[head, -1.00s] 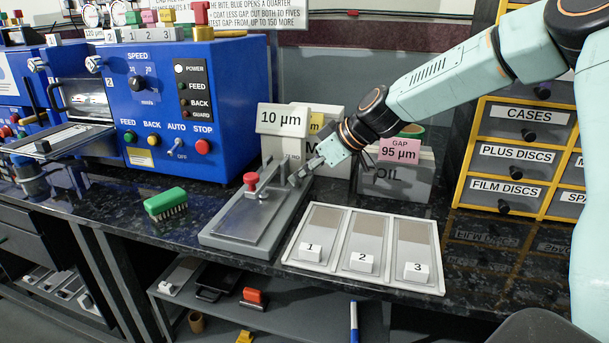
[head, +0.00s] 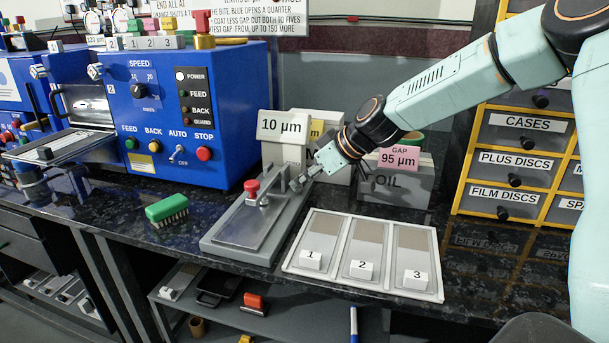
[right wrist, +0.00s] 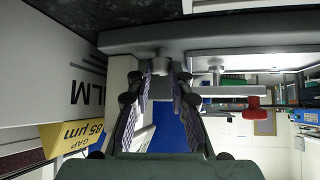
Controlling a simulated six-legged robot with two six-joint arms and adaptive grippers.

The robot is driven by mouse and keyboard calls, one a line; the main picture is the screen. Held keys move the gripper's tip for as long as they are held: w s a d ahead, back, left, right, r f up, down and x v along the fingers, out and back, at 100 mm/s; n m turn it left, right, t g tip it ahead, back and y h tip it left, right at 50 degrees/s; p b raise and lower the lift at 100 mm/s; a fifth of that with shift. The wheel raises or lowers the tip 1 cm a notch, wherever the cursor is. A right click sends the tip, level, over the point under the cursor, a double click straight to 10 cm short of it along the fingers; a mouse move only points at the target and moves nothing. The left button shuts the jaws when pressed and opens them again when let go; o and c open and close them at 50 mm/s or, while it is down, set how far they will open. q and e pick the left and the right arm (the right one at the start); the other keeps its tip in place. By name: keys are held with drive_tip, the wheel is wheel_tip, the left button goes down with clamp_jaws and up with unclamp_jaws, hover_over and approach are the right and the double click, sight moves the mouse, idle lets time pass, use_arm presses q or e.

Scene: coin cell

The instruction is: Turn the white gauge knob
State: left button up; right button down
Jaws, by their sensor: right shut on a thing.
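The gauge is a grey bench unit with a flat plate (head: 250,222), a red-topped knob (head: 251,186) and a white housing whose display (head: 282,126) reads 10 µm. My right gripper (head: 298,184) reaches in from the right, at the right side of the gauge, just below the housing. In the right wrist view the fingers (right wrist: 161,72) are closed around a small pale knob (right wrist: 160,60) that sticks out from the grey body. The fingers hide most of it, so its turn angle cannot be read. The red knob also shows in that view (right wrist: 253,108). My left gripper is out of view.
A tray with three plates (head: 310,260) lies right of the gauge. A green brush (head: 167,209) lies to the left, near the blue machine (head: 190,110). An OIL box (head: 396,186) with a pink 95 µm card (head: 399,159) stands close behind the right gripper. Drawers stand at right.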

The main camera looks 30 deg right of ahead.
drive_tip(key=shift+s+a+r+m+t+h+p, duration=0.15)
drive_tip(key=shift+m+h+p, duration=0.5)
drive_tip(key=shift+p, duration=0.65)
drive_tip(key=shift+a+f+m+t+h+p, duration=0.2)
drive_tip(key=shift+m+h+p, duration=0.25)
drive_tip(key=shift+m+p, duration=0.65)
drive_tip(key=shift+a+m+h+p, duration=0.1)
drive_tip(key=shift+m+h+p, duration=0.8)
drive_tip(key=shift+p, duration=1)
drive_tip(key=c, duration=1.5)
unclamp_jaws()
drive_tip(key=shift+s+r, duration=0.2)
drive_tip(key=shift+r, duration=0.15)
drive_tip(key=shift+v, duration=5.55)
drive_tip(key=shift+s+f, duration=0.2)
